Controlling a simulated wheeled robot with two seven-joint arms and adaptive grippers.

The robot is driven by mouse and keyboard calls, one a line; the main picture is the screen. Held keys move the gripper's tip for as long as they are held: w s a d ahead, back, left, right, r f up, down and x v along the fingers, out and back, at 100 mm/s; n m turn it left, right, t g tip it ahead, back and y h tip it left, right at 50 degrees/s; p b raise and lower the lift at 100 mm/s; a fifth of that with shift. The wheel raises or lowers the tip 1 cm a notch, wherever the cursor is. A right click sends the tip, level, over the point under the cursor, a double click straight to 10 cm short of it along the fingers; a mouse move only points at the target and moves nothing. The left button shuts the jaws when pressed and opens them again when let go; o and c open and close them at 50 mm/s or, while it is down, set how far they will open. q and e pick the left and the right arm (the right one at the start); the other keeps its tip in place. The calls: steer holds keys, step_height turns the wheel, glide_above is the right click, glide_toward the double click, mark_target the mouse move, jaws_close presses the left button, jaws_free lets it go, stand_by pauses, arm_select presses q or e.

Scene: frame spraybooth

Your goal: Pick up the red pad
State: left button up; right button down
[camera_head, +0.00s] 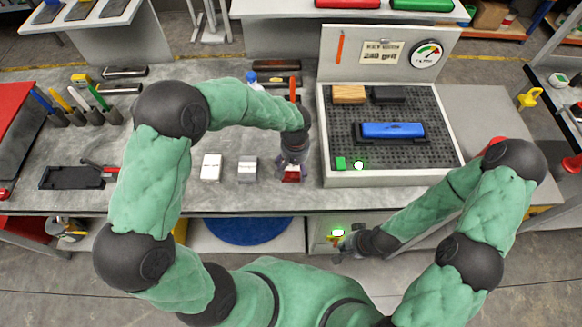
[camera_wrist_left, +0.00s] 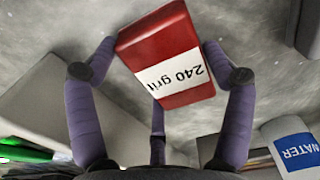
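The red pad (camera_head: 291,174) is a small block with a white label reading "240 grit". It is at my left gripper (camera_head: 291,166), over the front part of the grey bench. In the left wrist view the red pad (camera_wrist_left: 172,55) lies between the purple fingers of my left gripper (camera_wrist_left: 158,50), turned a little askew. One finger is close along each side; a third reaches in from below. Whether the fingers press on it is unclear. My right gripper (camera_head: 343,240) hangs before the bench front, small and partly covered by a bright glow; its opening cannot be made out.
Two pale blocks (camera_head: 211,167) (camera_head: 247,169) sit left of the red pad. A raised tray (camera_head: 393,178) with a blue tool (camera_head: 393,130) stands on the right. A black tray (camera_head: 72,177) lies far left. A water bottle (camera_wrist_left: 292,148) is near my left gripper.

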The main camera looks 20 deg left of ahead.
stand_by(0.3)
arm_select(q)
steer(key=shift+r, duration=0.5)
step_height(320, 180, up, 2)
steer(key=shift+r+p, duration=0.15)
steer(key=shift+p, duration=0.2)
steer(key=s+r, duration=0.2)
steer(key=s+d+r+p, duration=0.1)
steer(key=s+r, duration=0.1)
steer(key=r, duration=0.1)
steer(key=shift+d, duration=0.2)
steer(key=s+d+r+p, duration=0.1)
steer(key=s+d+r, duration=0.2)
steer(key=s, duration=0.6)
steer(key=shift+s+r, duration=0.2)
steer(key=shift+r, duration=0.65)
